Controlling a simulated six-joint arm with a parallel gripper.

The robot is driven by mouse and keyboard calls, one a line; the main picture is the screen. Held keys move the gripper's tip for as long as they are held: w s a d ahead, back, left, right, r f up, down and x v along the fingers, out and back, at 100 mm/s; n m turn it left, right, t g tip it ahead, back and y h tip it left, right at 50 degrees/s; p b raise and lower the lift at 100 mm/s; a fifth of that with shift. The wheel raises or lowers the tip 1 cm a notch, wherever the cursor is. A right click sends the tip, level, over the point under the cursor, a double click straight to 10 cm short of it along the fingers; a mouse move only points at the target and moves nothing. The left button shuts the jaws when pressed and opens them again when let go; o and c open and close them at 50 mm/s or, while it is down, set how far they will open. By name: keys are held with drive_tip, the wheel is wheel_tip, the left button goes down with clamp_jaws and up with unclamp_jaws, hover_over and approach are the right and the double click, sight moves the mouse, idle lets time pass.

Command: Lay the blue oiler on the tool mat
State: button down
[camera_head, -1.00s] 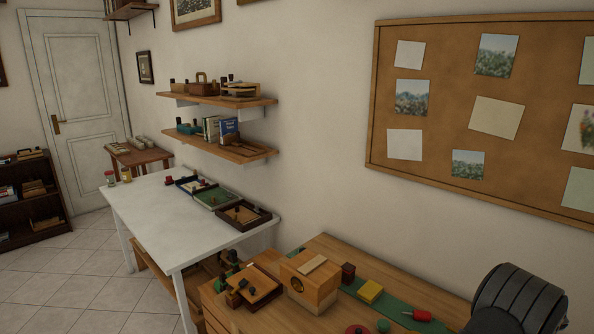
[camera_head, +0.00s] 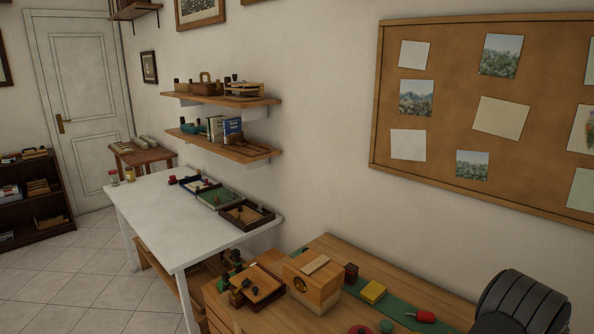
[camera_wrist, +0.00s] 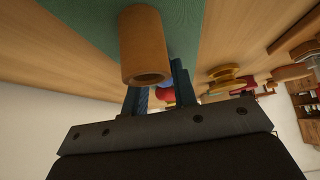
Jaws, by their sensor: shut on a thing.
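The tool mat is likely the green strip (camera_head: 403,311) on the wooden bench in the head view; green also shows in the wrist view (camera_wrist: 88,18). The gripper and the oiler do not show in the head view.
Along the green strip are a dark red block (camera_head: 351,273), a yellow block (camera_head: 373,291) and a red-handled tool (camera_head: 425,316). A wooden box (camera_head: 313,281) stands to their left. A white table (camera_head: 170,212) with trays is farther left. A pinboard hangs behind the bench.

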drive_tip(key=c, duration=1.1)
unclamp_jaws()
drive_tip(key=v, duration=1.7)
drive_tip(key=shift+s+d+r, duration=0.1)
drive_tip(key=shift+r, duration=0.1)
drive_tip(key=x, duration=1.7)
drive_tip(key=shift+f, duration=0.2)
